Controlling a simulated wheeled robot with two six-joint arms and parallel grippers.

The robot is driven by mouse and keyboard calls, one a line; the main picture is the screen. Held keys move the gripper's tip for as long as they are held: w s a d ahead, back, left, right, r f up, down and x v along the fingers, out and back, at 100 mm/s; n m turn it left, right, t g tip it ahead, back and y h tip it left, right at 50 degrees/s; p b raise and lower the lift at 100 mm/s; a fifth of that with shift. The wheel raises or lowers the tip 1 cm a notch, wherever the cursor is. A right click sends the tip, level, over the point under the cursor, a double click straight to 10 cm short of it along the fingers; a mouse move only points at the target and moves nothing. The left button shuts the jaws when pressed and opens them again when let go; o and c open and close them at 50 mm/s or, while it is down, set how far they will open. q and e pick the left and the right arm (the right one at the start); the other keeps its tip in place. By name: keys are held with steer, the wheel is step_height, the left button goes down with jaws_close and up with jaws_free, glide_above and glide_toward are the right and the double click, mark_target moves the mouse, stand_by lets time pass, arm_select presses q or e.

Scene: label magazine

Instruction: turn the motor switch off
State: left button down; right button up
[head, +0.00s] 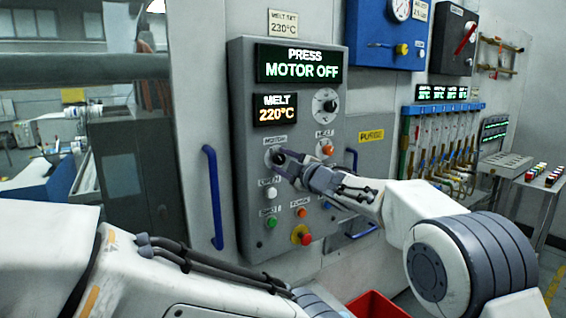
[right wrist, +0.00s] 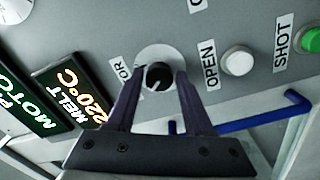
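The motor switch (head: 276,156) is a black rotary knob on a pale round plate under the "MOTOR" label on the grey control panel (head: 245,215). In the right wrist view the knob (right wrist: 158,74) shows a white mark pointing to the lower left of the picture. My right gripper (head: 285,160) is at the switch. In the right wrist view its two fingers (right wrist: 158,82) stand apart, one on each side of the knob, with visible gaps; I cannot tell how deep they reach around it. The panel's display (head: 300,65) reads "PRESS MOTOR OFF". My left gripper is out of view.
The white "OPEN" button (right wrist: 238,63) and green "SHOT" button (right wrist: 313,41) are close to the switch. A temperature dial (head: 325,103) is above, a red emergency button (head: 304,238) below. Blue handles (head: 212,195) flank the panel. A red bin (head: 375,305) is below.

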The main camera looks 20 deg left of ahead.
steer(key=shift+o, duration=0.6)
steer(key=shift+s+d, duration=0.1)
steer(key=shift+d, duration=0.05)
steer(key=b+v, duration=0.4)
steer(key=v, duration=0.6)
steer(key=shift+s, duration=0.15)
